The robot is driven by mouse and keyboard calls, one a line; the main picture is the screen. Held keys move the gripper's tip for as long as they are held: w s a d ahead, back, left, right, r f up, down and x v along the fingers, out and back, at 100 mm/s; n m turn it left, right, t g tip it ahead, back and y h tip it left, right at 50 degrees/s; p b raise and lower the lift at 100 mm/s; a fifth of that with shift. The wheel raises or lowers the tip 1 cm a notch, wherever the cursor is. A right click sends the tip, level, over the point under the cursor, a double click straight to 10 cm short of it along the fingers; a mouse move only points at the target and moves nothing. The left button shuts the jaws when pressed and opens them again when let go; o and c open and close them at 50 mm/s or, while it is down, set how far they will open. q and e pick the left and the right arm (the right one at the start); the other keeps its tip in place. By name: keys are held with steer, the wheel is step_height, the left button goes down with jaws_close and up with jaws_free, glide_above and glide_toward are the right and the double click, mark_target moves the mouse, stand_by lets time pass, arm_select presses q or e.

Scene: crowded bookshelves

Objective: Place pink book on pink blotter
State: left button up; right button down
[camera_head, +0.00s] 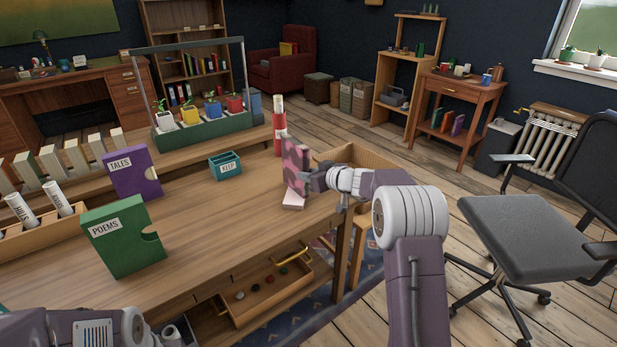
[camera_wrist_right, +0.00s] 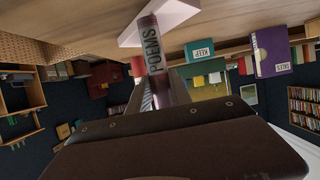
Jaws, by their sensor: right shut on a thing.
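The pink book (camera_head: 294,160) stands roughly upright at the right end of the wooden table. My right gripper (camera_head: 312,180) is shut on it from the right. In the right wrist view the book's spine (camera_wrist_right: 152,50) reads POEMS, and its lower end meets or overlaps a pale pad (camera_wrist_right: 178,14). This pad looks like the pink blotter (camera_head: 293,203), of which a pale pink part shows below the book in the head view. I cannot tell whether the book touches it. Part of my left arm shows at the bottom left, but its fingers are not seen.
A red-and-white cylinder (camera_head: 279,130) stands just behind the book. An open drawer (camera_head: 262,297) is below the table's front. The tabletop between has free room.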

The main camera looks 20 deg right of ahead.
steer(key=shift+r, duration=0.2)
steer(key=shift+f, duration=0.15)
steer(key=c, duration=1.2)
jaws_free()
steer(key=shift+o, duration=0.2)
steer(key=v, duration=1.2)
steer(key=shift+b, duration=0.4)
